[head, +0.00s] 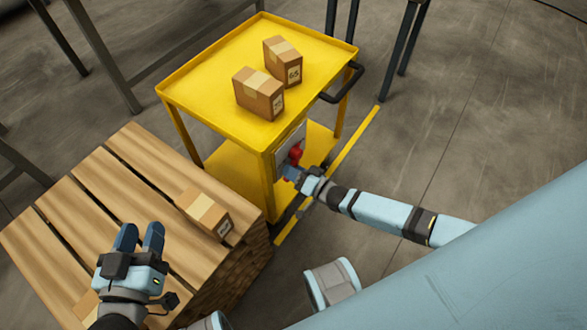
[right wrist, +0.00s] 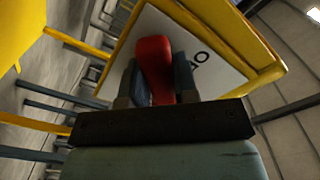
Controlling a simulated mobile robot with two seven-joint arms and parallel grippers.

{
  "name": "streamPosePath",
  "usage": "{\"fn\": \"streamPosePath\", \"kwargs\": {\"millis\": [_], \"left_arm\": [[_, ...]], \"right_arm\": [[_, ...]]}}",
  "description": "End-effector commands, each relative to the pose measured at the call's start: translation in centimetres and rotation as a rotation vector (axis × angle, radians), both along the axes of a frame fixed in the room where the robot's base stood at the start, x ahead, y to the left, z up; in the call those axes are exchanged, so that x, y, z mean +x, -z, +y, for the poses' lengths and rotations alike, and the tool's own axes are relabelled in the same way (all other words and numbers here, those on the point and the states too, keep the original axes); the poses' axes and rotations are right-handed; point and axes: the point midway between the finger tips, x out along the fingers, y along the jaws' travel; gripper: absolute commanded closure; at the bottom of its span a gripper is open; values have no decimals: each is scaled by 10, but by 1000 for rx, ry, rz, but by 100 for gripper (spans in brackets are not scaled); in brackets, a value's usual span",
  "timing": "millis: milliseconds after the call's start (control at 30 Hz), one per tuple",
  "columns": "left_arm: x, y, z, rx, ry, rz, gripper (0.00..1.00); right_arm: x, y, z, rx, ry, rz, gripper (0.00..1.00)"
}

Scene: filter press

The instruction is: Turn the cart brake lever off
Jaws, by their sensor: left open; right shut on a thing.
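The yellow cart (head: 217,108) stands in the middle of the head view. Its brake lever has a red handle (head: 295,154) in front of a pale plate on the cart's side. In the right wrist view the red lever (right wrist: 154,62) lies between my right gripper's fingers (right wrist: 158,82), which are shut on it. Behind it is a white plate (right wrist: 207,75) with dark markings, partly hidden. In the head view my right gripper (head: 292,173) reaches the lever from the right. My left gripper (head: 139,238) is open and empty above the wooden pallet stack.
Two cardboard boxes (head: 258,98) (head: 284,58) stand on the cart's top. Another box (head: 205,212) lies on the wooden stack (head: 62,212) at left. A yellow line (head: 357,138) marks the floor beside the cart. The floor at upper right (head: 480,80) is clear.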

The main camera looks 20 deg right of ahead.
Motion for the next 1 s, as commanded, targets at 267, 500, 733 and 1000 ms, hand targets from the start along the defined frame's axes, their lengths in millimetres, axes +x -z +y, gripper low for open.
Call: {"fn": "streamPosePath", "kwargs": {"millis": [267,500,733,1000], "left_arm": [[-3,7,2,7,-4,20,57],[-4,8,1,7,-2,24,57],[-2,6,0,6,0,16,57],[1,1,0,7,0,6,57]], "right_arm": [[-1,0,1,20,0,13,100],[-1,0,1,22,0,14,100],[-1,-1,1,21,0,12,47],[-5,-1,-2,18,0,12,47]]}}
